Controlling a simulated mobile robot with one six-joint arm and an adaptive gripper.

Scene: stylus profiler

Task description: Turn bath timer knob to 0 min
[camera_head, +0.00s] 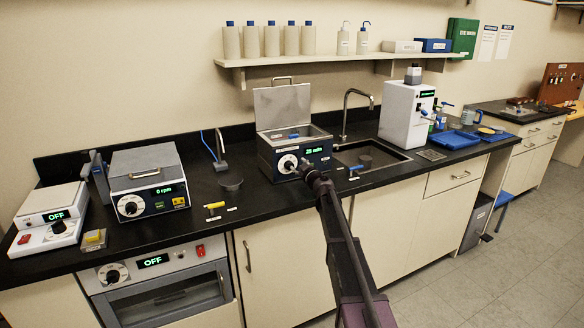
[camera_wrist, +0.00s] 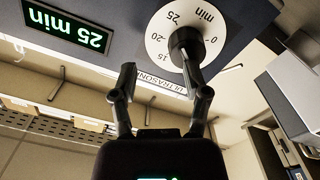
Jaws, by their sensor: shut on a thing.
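The ultrasonic bath (camera_head: 265,148) stands on the black counter with its lid raised. Its timer knob (camera_head: 288,163) is on the front panel at the left, beside a green display (camera_head: 315,150). In the wrist view the panel appears upside down; the display (camera_wrist: 68,27) reads 25 min. The dark knob (camera_wrist: 184,40) sits on a white dial (camera_wrist: 160,42) with minute marks. The right finger overlaps the knob; the left finger's contact is not clear.
A sink with a tall faucet (camera_head: 346,112) is to the right of the bath. A centrifuge-like unit (camera_head: 148,188) and a small hotplate-like unit (camera_head: 50,218) stand to the left. A small yellow-handled item (camera_head: 214,206) lies on the counter. A bottle shelf (camera_head: 330,60) hangs above.

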